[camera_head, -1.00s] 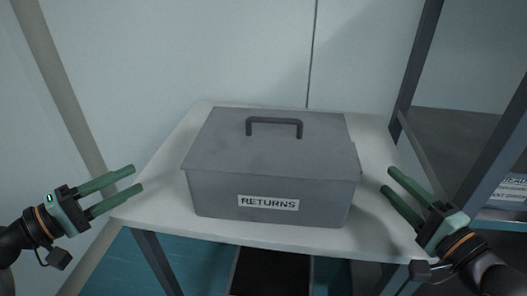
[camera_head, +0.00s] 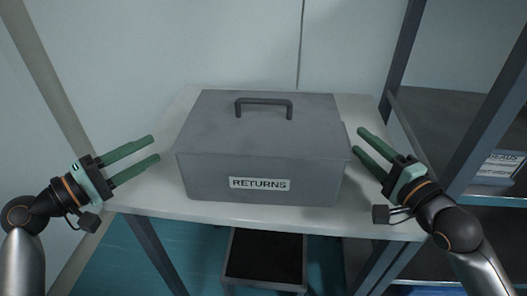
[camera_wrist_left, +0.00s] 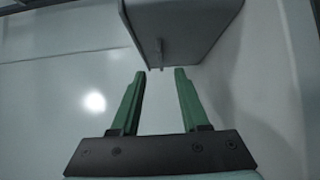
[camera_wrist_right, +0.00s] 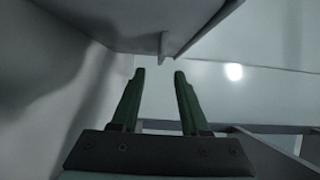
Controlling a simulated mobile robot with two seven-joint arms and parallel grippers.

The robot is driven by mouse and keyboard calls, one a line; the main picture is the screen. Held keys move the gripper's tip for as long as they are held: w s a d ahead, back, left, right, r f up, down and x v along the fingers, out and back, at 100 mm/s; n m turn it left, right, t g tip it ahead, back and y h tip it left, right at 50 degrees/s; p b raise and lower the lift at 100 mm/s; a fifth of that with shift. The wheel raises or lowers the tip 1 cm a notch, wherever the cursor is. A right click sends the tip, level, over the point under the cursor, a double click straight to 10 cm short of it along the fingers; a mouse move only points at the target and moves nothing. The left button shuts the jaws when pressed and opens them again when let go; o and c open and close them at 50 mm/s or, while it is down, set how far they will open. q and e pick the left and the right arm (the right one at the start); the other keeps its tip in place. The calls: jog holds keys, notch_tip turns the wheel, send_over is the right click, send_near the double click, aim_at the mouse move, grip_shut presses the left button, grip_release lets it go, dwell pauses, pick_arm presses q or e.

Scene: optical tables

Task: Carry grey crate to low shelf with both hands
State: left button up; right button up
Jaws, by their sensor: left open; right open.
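The grey crate (camera_head: 262,150) sits on a white table (camera_head: 200,208), with a lid, a dark top handle (camera_head: 264,103) and a RETURNS label on its front. My left gripper (camera_head: 156,148) is open and empty, a little left of the crate. In the left wrist view, a thin tab on the crate side (camera_wrist_left: 161,55) lies just ahead of the open fingers (camera_wrist_left: 160,72). My right gripper (camera_head: 358,140) is open, close to the crate's right side. In the right wrist view, a similar tab (camera_wrist_right: 165,45) is just ahead of the fingers (camera_wrist_right: 160,72).
A dark-framed shelf unit (camera_head: 478,135) stands at the right, with a labelled item (camera_head: 497,167) on it. A dark-topped low stand (camera_head: 265,262) is on the teal floor below the table. A pale wall is close behind the crate.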

aim_at(345, 129)
pick_arm(q)
jog(key=shift+x, duration=3.35)
pick_arm(e)
jog(key=shift+x, duration=3.3)
pick_arm(q)
grip_shut()
pick_arm(e)
grip_shut()
pick_arm(q)
jog(key=shift+f, duration=0.1)
